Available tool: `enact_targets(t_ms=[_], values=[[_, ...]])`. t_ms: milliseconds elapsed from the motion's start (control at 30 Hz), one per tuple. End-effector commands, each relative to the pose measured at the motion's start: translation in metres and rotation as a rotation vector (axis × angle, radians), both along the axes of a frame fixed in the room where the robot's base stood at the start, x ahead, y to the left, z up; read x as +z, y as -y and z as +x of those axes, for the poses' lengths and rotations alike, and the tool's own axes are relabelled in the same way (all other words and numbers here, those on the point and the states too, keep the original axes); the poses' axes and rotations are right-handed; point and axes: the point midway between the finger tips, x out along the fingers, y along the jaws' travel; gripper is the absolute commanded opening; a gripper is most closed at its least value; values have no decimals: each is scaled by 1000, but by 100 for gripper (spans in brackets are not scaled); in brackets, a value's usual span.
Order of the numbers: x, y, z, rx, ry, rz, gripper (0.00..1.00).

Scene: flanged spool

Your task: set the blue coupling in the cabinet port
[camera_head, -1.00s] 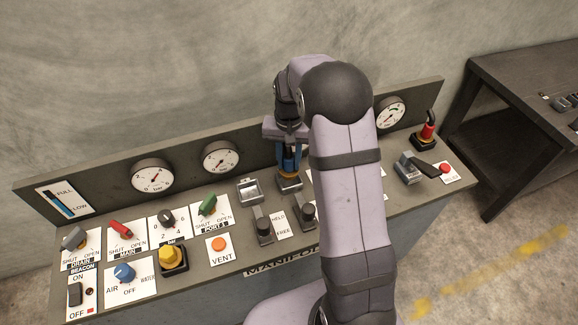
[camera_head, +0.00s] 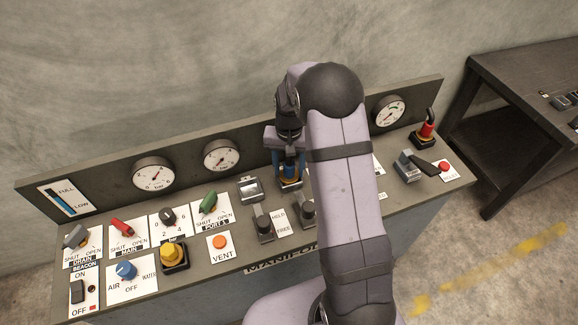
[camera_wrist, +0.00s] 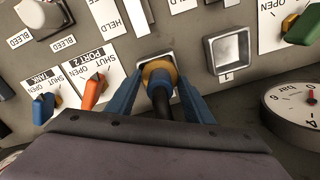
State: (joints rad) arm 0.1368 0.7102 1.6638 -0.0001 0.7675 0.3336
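The blue coupling (camera_head: 290,171) stands upright at a square port (camera_head: 290,185) on the cabinet top, partly hidden by my gripper. In the wrist view, the dark blue coupling (camera_wrist: 162,98) has a brass-coloured collar (camera_wrist: 158,71) that covers most of the port (camera_wrist: 152,56). How deep it sits cannot be told. My gripper (camera_head: 289,174) points down over it. Its two blue fingers stand on either side of the coupling, and they look spread apart with narrow gaps beside it in the wrist view (camera_wrist: 159,88).
An empty square port (camera_head: 250,188) lies just left. Two grey clamp levers (camera_head: 263,222) stand in front. Gauges (camera_head: 221,155) line the back panel. Several knobs fill the left side. A red plug (camera_head: 427,130) stands at the far right.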

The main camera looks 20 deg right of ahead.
Motion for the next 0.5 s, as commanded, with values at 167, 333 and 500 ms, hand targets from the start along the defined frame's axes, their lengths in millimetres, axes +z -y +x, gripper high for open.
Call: enact_targets(t_ms=[167,333,500], values=[[0,0,0,0,0,0,46],[3,0,0,0,1,0,46],[14,0,1,0,3,0,46]])
